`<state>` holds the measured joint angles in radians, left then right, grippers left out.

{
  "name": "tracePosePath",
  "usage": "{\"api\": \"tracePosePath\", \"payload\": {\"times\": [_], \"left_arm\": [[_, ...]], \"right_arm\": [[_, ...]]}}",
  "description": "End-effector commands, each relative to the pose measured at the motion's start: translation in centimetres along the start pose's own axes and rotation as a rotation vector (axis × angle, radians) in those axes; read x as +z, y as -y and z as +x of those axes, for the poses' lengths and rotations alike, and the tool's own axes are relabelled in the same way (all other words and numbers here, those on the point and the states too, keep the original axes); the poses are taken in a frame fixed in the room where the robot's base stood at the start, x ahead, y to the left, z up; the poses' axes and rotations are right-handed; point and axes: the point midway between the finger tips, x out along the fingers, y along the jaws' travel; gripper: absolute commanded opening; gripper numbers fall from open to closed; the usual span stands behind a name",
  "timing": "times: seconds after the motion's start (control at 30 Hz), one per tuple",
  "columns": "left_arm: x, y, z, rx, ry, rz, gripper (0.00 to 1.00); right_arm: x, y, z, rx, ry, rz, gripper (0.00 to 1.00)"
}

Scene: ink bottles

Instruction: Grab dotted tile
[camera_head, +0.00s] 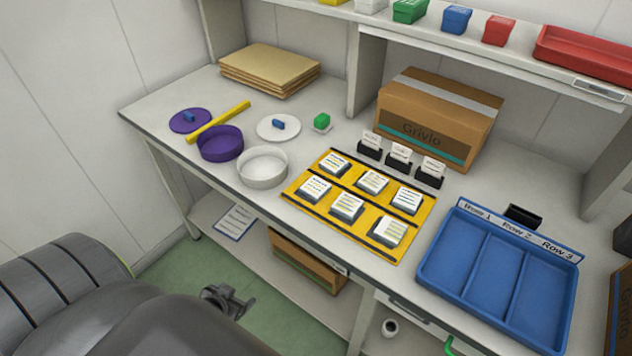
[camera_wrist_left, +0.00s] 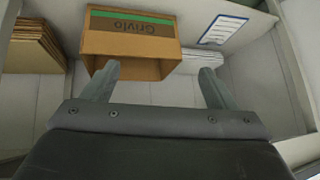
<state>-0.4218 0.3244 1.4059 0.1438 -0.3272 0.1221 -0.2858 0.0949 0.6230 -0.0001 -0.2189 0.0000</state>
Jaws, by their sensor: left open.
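No tile with clear dots can be made out. Several small dark blocks with white printed tops, such as one at the near right (camera_head: 389,232), stand on the yellow mat (camera_head: 375,249) in the middle of the table; their marks are too small to read. My left gripper (camera_head: 228,301) is low, in front of the table and below its top, well away from the mat. In the left wrist view my left gripper (camera_wrist_left: 155,85) is open and empty, facing the lower shelf. My right gripper is not in view.
A blue tray (camera_head: 447,270) with three compartments sits right of the mat. A white bowl (camera_head: 262,168) and a purple bowl (camera_head: 220,143) stand left of it. Black card holders (camera_head: 399,163) and a cardboard box (camera_head: 437,120) stand behind. An open box (camera_wrist_left: 130,42) is on the lower shelf.

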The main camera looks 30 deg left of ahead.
Motion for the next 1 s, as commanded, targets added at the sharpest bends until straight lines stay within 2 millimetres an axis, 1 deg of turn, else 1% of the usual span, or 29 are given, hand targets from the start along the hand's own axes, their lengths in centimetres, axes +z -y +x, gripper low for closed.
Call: {"api": "tracePosePath", "payload": {"times": [0.03, 0.07, 0.1, 0.17, 0.2, 0.27, 0.3, 0.37, 0.4, 0.5, 0.53, 0.6, 0.7, 0.77, 0.83, 1.0], "left_arm": [[-3.5, 0.5, -1.8, 0.01, -0.058, 0.005, 0.8], [-5.3, 0.6, -2.6, 0.019, -0.09, 0.006, 0.8], [-7.6, 0.6, -3.9, 0.032, -0.131, 0.008, 0.8], [-11.0, 0.3, -5.9, 0.056, -0.194, 0.011, 0.8], [-13.2, 0.1, -7.5, 0.074, -0.232, 0.014, 0.8], [-16.2, -0.5, -9.8, 0.104, -0.288, 0.021, 0.8], [-18.0, -1.0, -11.4, 0.126, -0.324, 0.025, 0.8], [-20.4, -1.8, -13.8, 0.159, -0.37, 0.032, 0.8], [-21.7, -2.3, -15.3, 0.18, -0.397, 0.037, 0.8], [-24.3, -3.5, -18.5, 0.227, -0.451, 0.046, 0.8], [-24.8, -3.9, -19.3, 0.239, -0.463, 0.049, 0.8], [-25.8, -4.4, -20.7, 0.26, -0.484, 0.056, 0.8], [-26.5, -5.0, -21.7, 0.279, -0.502, 0.058, 0.8], [-26.9, -5.2, -21.7, 0.283, -0.506, 0.057, 0.8], [-27.3, -5.4, -21.1, 0.284, -0.511, 0.056, 0.8], [-28.8, -6.3, -18.6, 0.285, -0.51, 0.053, 0.8]], "right_arm": [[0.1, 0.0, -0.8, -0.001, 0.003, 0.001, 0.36], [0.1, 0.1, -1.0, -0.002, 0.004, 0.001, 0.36], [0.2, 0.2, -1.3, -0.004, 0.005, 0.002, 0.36], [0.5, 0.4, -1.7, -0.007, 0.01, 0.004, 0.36], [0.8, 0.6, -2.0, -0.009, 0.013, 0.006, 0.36], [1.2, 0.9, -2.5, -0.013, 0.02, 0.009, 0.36], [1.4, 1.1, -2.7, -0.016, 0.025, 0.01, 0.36], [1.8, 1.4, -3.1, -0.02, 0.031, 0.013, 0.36], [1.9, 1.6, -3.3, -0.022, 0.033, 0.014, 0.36], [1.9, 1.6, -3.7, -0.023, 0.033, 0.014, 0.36], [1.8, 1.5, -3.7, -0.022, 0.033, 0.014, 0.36], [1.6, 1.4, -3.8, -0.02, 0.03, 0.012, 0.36], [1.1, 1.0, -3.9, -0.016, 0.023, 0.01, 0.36], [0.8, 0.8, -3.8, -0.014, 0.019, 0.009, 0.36], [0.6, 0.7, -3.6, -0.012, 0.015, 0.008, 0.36], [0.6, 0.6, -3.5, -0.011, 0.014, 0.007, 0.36]]}}
